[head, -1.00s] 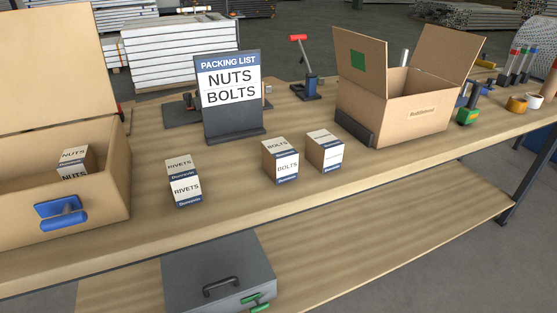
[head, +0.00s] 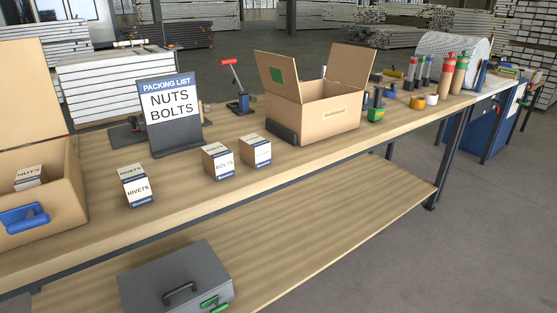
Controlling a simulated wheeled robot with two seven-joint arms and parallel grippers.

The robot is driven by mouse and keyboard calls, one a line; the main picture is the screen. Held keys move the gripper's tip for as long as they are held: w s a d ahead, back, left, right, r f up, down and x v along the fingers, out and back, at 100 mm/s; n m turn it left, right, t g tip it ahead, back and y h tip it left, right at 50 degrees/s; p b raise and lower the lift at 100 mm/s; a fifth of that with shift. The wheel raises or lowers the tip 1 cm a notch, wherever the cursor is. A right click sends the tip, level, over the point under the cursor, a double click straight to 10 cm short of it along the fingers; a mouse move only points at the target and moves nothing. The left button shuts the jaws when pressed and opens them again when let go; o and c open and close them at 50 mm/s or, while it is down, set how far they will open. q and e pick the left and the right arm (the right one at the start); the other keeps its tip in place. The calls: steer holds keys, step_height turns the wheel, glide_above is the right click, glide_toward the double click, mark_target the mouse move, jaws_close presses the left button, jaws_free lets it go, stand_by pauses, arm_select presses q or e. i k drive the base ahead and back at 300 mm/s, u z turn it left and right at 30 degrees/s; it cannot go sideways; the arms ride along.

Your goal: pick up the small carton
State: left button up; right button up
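Small cartons stand on the wooden workbench. The rivets carton (head: 138,191) is at the left, with "RIVETS" on its front and top. The bolts carton (head: 218,162) stands to its right, with "BOLTS" on its front. Another small carton (head: 256,152) stands just right of the bolts carton; its label is too small to read. A nuts carton (head: 30,177) sits inside the open cardboard box (head: 72,200) at the left edge. Neither of my grippers shows in the head view.
A packing list sign (head: 172,115) reading "NUTS BOLTS" stands behind the cartons. An open box (head: 335,115) with raised flaps stands to the right. A grey case (head: 150,290) lies on the lower shelf (head: 330,215). Bench space before the cartons is clear.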

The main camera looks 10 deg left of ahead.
mark_target(218, 162)
steer(key=z, duration=0.5)
steer(key=i, duration=0.85)
steer(key=u, duration=2.25)
